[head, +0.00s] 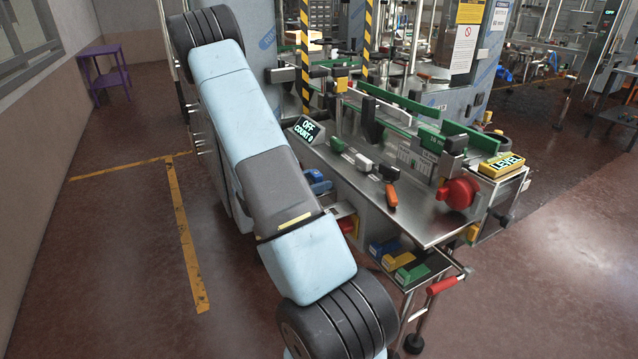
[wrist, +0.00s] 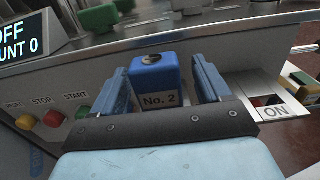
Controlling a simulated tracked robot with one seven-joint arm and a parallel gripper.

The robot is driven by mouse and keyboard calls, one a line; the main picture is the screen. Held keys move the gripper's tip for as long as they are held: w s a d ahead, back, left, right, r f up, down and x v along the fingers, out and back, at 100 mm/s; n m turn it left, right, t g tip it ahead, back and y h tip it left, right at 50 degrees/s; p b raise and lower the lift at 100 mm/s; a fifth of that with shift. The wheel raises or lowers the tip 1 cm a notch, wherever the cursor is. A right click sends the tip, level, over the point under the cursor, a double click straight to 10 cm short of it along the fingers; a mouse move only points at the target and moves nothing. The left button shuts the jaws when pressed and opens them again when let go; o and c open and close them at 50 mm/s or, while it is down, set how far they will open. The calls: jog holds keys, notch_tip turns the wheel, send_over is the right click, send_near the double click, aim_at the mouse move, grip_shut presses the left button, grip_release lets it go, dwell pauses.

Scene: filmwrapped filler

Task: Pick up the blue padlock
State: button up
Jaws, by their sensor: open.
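In the wrist view a blue block-shaped body, which I take for the blue padlock (wrist: 156,82), carries a white label reading "No. 2" and has a dark round opening on top. My gripper (wrist: 162,76) is open, with one blue finger on each side of it. A gap shows on the right side and a narrower one on the left. I cannot tell what holds the padlock from behind or below. In the head view, blue shapes (head: 318,182) show beside my arm at the machine's front; I cannot tell padlock from fingers there.
A display (head: 308,129) reads OFF, COUNT 0. STOP (wrist: 54,119) and START buttons sit left of my gripper, an ON switch (wrist: 272,108) right. The steel worktop (head: 420,215) is above. A low tray (head: 432,271) holds blue, yellow and green pieces.

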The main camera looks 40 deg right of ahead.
jog(key=c, duration=1.3)
jog(key=shift+o, duration=0.2)
jog(key=shift+r, duration=0.1)
